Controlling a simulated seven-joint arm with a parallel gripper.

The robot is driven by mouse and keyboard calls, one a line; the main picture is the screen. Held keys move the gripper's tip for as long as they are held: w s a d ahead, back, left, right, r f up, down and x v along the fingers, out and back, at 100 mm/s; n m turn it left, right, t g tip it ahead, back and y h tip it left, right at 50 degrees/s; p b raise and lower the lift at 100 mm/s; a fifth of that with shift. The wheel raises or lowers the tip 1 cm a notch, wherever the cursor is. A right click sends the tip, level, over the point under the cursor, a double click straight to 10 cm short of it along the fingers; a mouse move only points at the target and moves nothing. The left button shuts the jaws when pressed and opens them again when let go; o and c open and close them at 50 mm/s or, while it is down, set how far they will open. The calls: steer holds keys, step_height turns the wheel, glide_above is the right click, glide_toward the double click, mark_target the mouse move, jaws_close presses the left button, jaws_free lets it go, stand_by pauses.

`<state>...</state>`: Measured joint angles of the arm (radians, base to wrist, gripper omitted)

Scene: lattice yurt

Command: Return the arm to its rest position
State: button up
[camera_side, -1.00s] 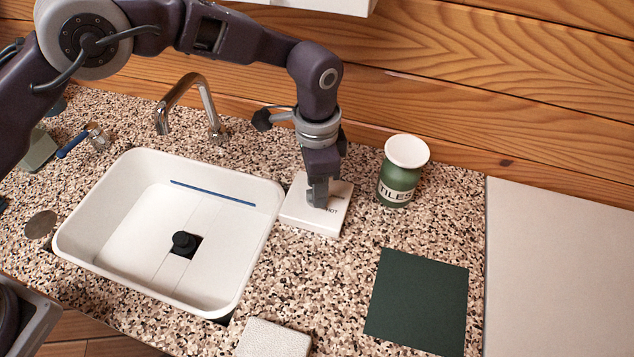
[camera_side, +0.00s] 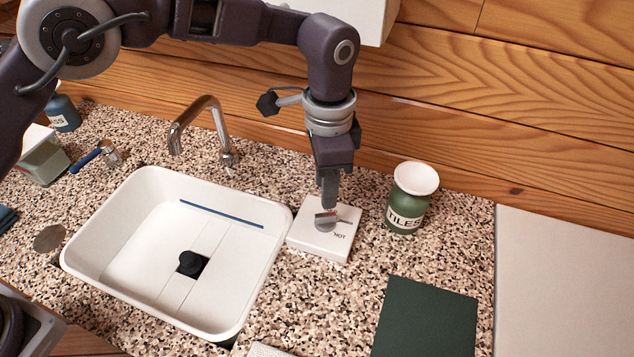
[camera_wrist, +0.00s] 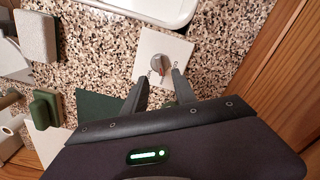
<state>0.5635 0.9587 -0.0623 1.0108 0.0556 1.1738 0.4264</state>
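My gripper (camera_side: 329,192) points down just above a white square block marked HOT (camera_side: 318,246), beside the sink. In the wrist view its two fingers (camera_wrist: 160,82) are apart with nothing between them. A round grey knob with a flat bar (camera_side: 326,221) sits on top of the block. The knob also shows in the wrist view (camera_wrist: 158,63), beyond the fingertips. From the side the fingers look clear of the knob, with only a small gap. My arm is bent over the counter.
A white sink (camera_side: 130,262) with a curved tap (camera_side: 205,115) lies left of the block. A green jar marked TILES (camera_side: 407,205) stands close on the right. A dark green mat (camera_side: 425,322) lies in front. A wooden wall (camera_side: 480,110) rises behind.

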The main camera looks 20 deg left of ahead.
step_height(320, 180, up, 10)
steer(key=s+a+n, duration=0.1)
steer(key=s+a, duration=0.1)
steer(key=s, duration=0.1)
steer(key=s+a+r+n+t+h, duration=0.1)
steer(key=s+a+r+n+t, duration=0.15)
steer(key=a+r, duration=0.35)
steer(key=s+a+r+n+t, duration=0.1)
steer(key=s+a+r+n, duration=0.1)
steer(key=s+a+r, duration=0.45)
steer(key=s+a+f+n+t, duration=0.1)
steer(key=s+a+f+n, duration=0.1)
steer(key=s+a, duration=0.5)
steer(key=s+a+f+n+t+y, duration=0.1)
steer(key=s+a+f+n, duration=0.2)
steer(key=s+a, duration=0.4)
steer(key=shift+s+n, duration=0.2)
steer(key=shift+n, duration=0.55)
